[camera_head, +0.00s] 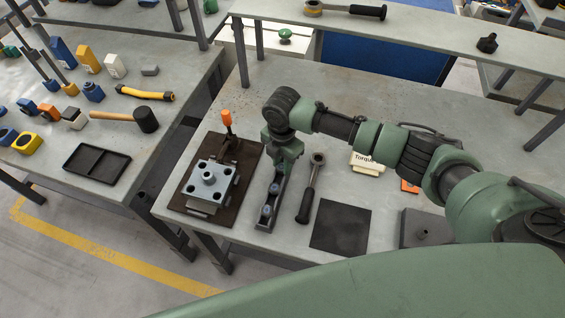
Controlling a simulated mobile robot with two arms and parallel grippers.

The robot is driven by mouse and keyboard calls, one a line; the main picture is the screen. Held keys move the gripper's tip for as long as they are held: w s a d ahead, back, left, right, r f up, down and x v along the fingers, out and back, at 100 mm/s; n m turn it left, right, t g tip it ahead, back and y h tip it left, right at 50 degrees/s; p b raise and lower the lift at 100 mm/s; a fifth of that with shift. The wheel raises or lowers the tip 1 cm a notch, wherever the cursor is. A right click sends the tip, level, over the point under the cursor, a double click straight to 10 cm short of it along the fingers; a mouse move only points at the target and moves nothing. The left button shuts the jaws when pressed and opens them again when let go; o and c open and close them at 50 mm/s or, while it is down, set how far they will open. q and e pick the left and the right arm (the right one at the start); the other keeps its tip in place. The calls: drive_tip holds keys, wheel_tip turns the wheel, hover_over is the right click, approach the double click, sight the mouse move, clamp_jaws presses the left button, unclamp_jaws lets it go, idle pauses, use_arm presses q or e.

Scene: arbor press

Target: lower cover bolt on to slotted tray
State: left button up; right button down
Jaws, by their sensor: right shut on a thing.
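The slotted tray (264,224) is a long, narrow dark holder lying on the workbench, just right of a brown plate with a grey block on it. Blue-grey bolt heads (267,211) show in its near and middle parts. My right gripper (284,167) points down at the far end of the tray and is shut on a cover bolt, which is mostly hidden by the fingers. I cannot tell whether the held bolt touches the tray. My left gripper is not in view.
The grey cover block (209,181) sits on a brown plate left of the tray, with an orange-handled tool (227,122) behind it. A ratchet (310,188) and a black mat (341,226) lie to the right. A side bench holds a mallet (145,119) and a black tray (96,148).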

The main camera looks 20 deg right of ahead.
sight(281, 165)
drive_tip(key=shift+s+f, duration=0.4)
drive_tip(key=shift+f, duration=0.2)
drive_tip(key=c, duration=1.1)
unclamp_jaws()
drive_tip(key=shift+o, duration=0.2)
drive_tip(key=shift+w+f, duration=0.15)
drive_tip(key=shift+w, duration=0.05)
drive_tip(key=shift+s, duration=0.1)
drive_tip(key=r, duration=0.2)
drive_tip(key=r+b, duration=0.1)
drive_tip(key=r, duration=0.2)
drive_tip(key=w+r+b, duration=0.1)
drive_tip(key=r, duration=0.2)
drive_tip(key=shift+a+r, duration=0.1)
drive_tip(key=shift+r, duration=0.5)
